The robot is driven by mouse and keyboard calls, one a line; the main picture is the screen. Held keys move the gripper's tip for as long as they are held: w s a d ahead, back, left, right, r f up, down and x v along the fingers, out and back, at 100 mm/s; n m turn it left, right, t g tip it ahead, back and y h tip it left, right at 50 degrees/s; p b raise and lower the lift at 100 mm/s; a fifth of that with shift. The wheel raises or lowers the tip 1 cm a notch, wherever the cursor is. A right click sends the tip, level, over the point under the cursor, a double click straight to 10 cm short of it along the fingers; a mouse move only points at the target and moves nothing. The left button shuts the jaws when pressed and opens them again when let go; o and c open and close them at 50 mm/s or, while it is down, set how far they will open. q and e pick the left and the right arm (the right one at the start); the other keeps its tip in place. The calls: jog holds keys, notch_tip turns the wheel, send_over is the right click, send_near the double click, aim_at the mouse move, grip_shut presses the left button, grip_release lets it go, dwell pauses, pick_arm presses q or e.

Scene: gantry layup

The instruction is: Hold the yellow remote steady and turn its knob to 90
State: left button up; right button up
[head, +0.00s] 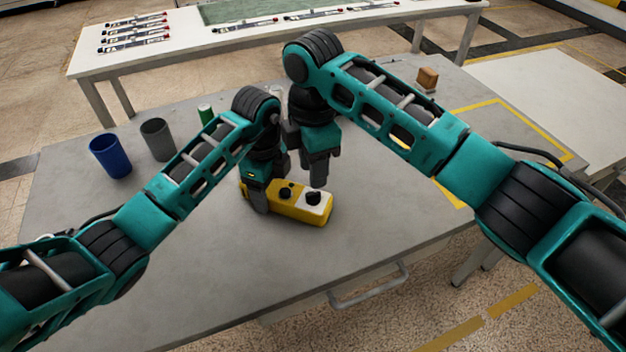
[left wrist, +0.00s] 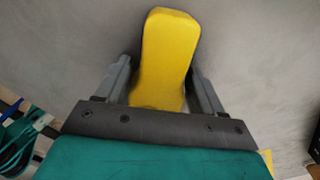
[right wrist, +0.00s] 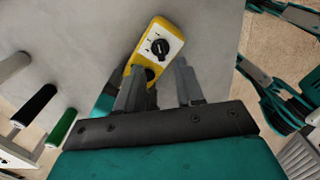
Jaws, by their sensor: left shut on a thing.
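The yellow remote (head: 287,207) lies on the grey table, with a white panel at its right end. A black knob (head: 312,198) stands on that panel, and a second dark control (head: 286,191) sits to its left. My left gripper (head: 257,199) is shut on the remote's left part; the left wrist view shows the yellow body (left wrist: 166,55) between its fingers. My right gripper (head: 318,178) points down just above the knob.
A brown block (head: 427,79) sits at the back right by a yellow taped outline (head: 487,103). The table's front left is clear.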

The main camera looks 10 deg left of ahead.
aim_at(313, 192)
notch_tip(313, 192, up, 7)
jog(key=shift+f, duration=0.2)
pick_arm(q)
jog(key=o, duration=1.4)
jog(key=shift+c, duration=0.2)
jog(key=shift+r, duration=0.1)
